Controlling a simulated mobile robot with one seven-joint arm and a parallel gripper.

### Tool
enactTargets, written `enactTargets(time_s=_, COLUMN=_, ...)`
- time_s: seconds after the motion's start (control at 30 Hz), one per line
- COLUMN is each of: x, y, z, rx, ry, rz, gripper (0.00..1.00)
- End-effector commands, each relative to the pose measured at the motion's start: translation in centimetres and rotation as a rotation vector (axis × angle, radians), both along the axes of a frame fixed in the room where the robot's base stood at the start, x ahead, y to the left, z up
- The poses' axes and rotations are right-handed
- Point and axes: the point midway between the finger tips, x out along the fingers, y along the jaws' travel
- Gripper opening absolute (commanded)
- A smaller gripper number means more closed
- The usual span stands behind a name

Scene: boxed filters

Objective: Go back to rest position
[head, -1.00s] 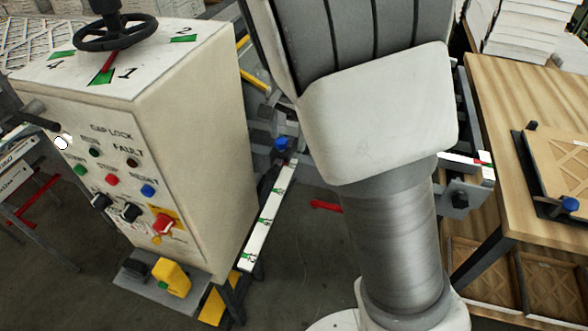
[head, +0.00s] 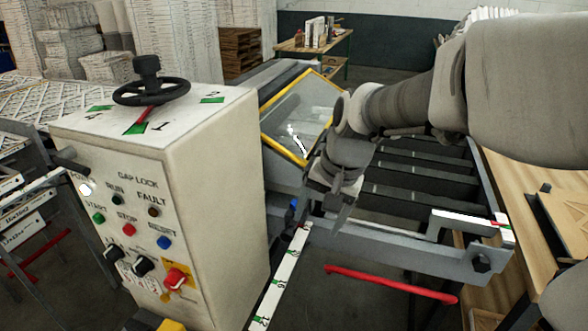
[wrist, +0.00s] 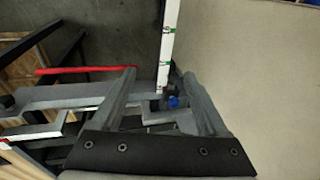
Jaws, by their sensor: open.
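My gripper (head: 338,200) hangs from my bent arm, which reaches in from the right in the head view. It is beside the right side of the machine's control cabinet (head: 160,190), above the near end of the roller frame (head: 400,245). In the wrist view, the two fingers of my gripper (wrist: 159,74) stand apart with nothing held between them. The cabinet's pale side wall (wrist: 260,80) fills the right of that view, close to the right finger. In the head view the fingertips are small and partly blend with the frame behind them.
A black handwheel (head: 150,91) tops the cabinet. A yellow-framed clear guard (head: 300,115) stands behind my gripper. A white marked rail (head: 280,278) and a red bar (head: 390,284) lie low in front. A wooden table (head: 560,225) is at the right. Dark floor shows between.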

Motion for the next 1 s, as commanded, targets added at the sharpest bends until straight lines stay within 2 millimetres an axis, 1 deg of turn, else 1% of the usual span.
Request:
enactTargets(time_s=0.43, x=-0.3, y=-0.1, z=0.1, rx=0.000, ry=-0.007, rz=0.010, gripper=0.77)
enactTargets(time_s=0.57, x=-1.2, y=-0.5, z=0.7, rx=0.003, ry=-0.025, rz=0.027, gripper=0.77)
enactTargets(time_s=0.67, x=-2.8, y=-1.3, z=1.8, rx=-0.002, ry=-0.061, rz=0.067, gripper=0.77)
enactTargets(time_s=0.8, x=-6.2, y=-2.6, z=3.4, rx=-0.037, ry=-0.138, rz=0.149, gripper=0.77)
enactTargets(time_s=1.0, x=-11.0, y=-4.1, z=4.5, rx=-0.150, ry=-0.246, rz=0.262, gripper=0.77)
